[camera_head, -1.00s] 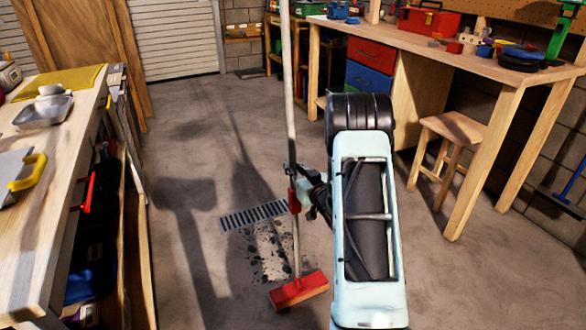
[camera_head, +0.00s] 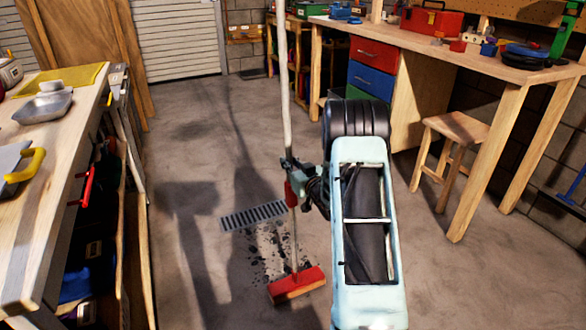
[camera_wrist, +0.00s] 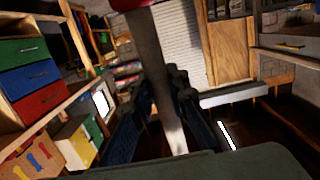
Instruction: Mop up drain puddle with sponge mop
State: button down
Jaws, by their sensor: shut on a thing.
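The sponge mop has a long pale pole (camera_head: 287,90), a red grip section (camera_head: 291,194) and a red head (camera_head: 297,287) with a light underside. It stands nearly upright, its head at the front right edge of the puddle. My gripper (camera_head: 291,168) is shut on the pole, just above the red section. In the wrist view the pole (camera_wrist: 150,80) runs between my dark gripper fingers (camera_wrist: 165,115). The puddle (camera_head: 270,252) is a patchy pale and dark spot beside the metal drain grate (camera_head: 254,216). My arm hides some floor to the right.
A wooden workbench (camera_head: 40,180) with trays runs along the left. Another bench (camera_head: 440,42) with drawers (camera_head: 371,82) stands at the back right, with a wooden stool (camera_head: 455,130) in front. The concrete floor between is open.

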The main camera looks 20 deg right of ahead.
jog(key=w, duration=2.3)
jog(key=shift+a, duration=0.4)
dwell(0.3)
jog(key=shift+r, duration=0.1)
